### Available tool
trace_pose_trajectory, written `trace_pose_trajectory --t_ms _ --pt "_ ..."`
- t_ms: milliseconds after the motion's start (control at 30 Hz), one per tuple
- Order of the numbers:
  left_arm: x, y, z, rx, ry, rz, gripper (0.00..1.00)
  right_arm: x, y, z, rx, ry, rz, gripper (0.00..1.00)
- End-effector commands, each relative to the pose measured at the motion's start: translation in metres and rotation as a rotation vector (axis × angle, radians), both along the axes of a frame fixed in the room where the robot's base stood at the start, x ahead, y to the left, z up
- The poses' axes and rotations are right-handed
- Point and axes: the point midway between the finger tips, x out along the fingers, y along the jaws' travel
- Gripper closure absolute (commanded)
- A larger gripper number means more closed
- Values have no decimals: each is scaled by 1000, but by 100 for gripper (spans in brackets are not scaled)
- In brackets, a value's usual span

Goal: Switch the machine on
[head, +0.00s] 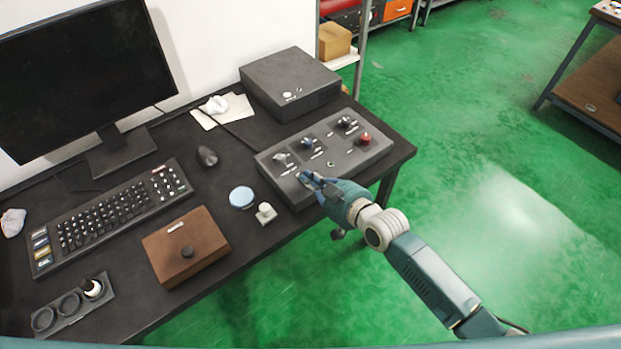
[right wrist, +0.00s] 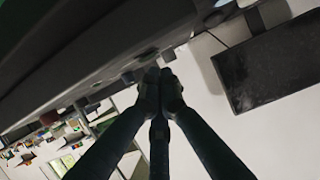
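A dark grey control panel (head: 355,160) lies at the right end of the black desk, with several small switches and knobs on its top. A red knob (head: 365,139) is at its right end, and a small green button (head: 331,164) is near its front edge. My right gripper (head: 308,178) is over the front left part of the panel, close to its surface; whether it touches cannot be told. In the right wrist view its fingertips (right wrist: 160,76) are together with nothing visible between them, and the panel's red knob (right wrist: 48,118) shows at left. My left gripper is not in view.
A dark box (head: 292,82) stands behind the panel. Left of the panel are a blue round disc (head: 241,197), a small white object (head: 265,213), a brown box (head: 186,247), a mouse (head: 207,156) and a keyboard (head: 110,218). A monitor (head: 85,75) stands at back left.

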Motion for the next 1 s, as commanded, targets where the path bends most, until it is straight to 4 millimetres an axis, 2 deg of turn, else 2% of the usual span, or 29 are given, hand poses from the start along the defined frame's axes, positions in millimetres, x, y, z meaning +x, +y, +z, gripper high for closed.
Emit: trace_pose_trajectory --t_ms 367,500,1000 --pt "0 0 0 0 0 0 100 -1 0 -3 -1 -1 0 100" --pt "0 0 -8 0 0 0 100 -4 -2 -18 -3 1 3 100" --pt "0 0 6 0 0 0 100 -4 -2 -3 -1 0 1 100"
